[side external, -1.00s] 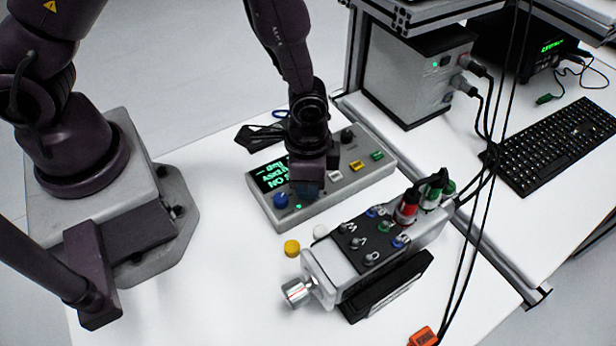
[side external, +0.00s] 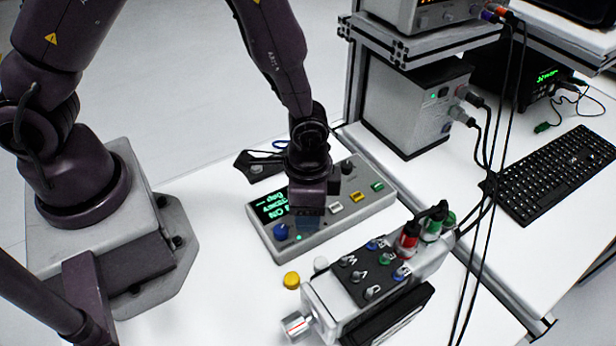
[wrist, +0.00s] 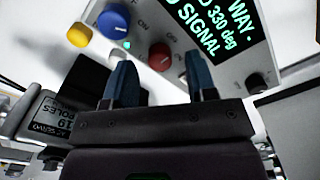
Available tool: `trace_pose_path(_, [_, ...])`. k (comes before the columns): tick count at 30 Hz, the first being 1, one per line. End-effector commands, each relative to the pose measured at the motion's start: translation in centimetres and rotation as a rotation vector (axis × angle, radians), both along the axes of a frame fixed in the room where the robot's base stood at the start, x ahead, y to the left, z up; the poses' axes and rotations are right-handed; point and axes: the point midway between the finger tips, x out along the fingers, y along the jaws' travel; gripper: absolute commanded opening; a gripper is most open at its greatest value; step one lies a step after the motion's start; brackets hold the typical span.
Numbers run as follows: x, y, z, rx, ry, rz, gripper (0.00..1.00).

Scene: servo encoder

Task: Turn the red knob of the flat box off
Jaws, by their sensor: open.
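The flat box (side external: 345,215) is a grey console on the table with a lit display (side external: 271,206) reading green text. Its red knob (wrist: 160,56) shows in the wrist view between and just beyond the fingertips, next to the blue knob (wrist: 113,22) and a small lit green lamp (wrist: 127,45). My gripper (wrist: 161,78) is open, with its two blue fingers apart and nothing held. In the side view my gripper (side external: 309,218) is low over the box front, right of the display, and hides the red knob. I cannot tell whether the fingers touch the knob.
A servo unit (side external: 365,285) with coloured plugs stands close in front of the box. A yellow cap (side external: 291,280) and a white cap (side external: 320,264) are between them. A black knob (wrist: 257,83) is on the box. Cables (side external: 487,200) hang at the right, near a keyboard (side external: 555,160).

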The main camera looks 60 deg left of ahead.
Motion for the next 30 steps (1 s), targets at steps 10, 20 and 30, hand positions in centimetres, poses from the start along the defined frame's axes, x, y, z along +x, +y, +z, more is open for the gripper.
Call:
trace_pose_path(10, [0.1,0.0,7.4,-0.003,-0.006,0.001,0.52])
trace_pose_path(20, [0.0,0.0,11.3,-0.001,-0.001,0.001,0.52])
trace_pose_path(30, [0.0,0.0,11.5,0.001,0.001,0.001,0.52])
